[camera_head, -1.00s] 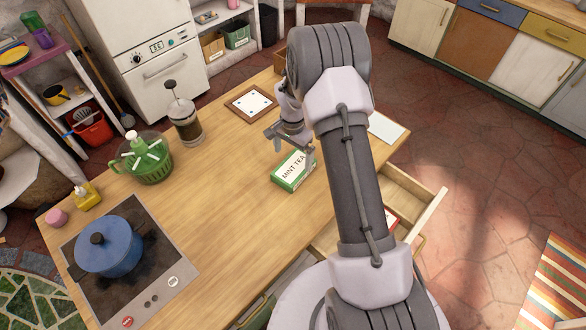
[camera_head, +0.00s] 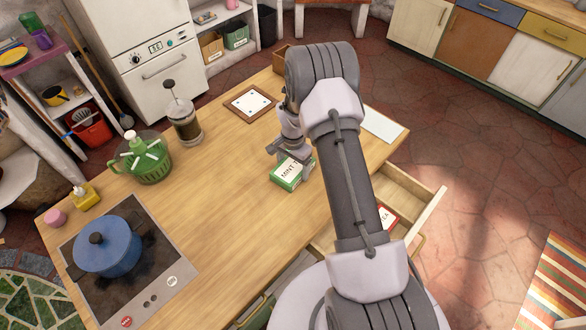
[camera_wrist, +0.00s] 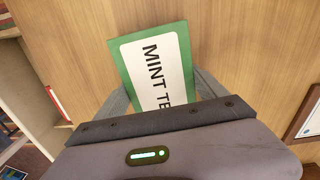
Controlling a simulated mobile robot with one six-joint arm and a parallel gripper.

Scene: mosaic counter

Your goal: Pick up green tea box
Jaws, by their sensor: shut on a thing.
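The green tea box (camera_head: 283,176) has a white label reading "MINT TE..." and lies flat on the wooden counter. In the wrist view the box (camera_wrist: 130,52) sits between the two fingers of my gripper (camera_wrist: 160,90). In the head view my gripper (camera_head: 291,163) is down at the box, shut on it across its sides. The gripper covers part of the box and its label. I see no clear gap between the box and the counter.
An open drawer (camera_head: 418,190) below the counter's right edge holds a red box (camera_head: 388,214). A framed tile (camera_head: 250,103) lies behind. The counter's middle is clear.

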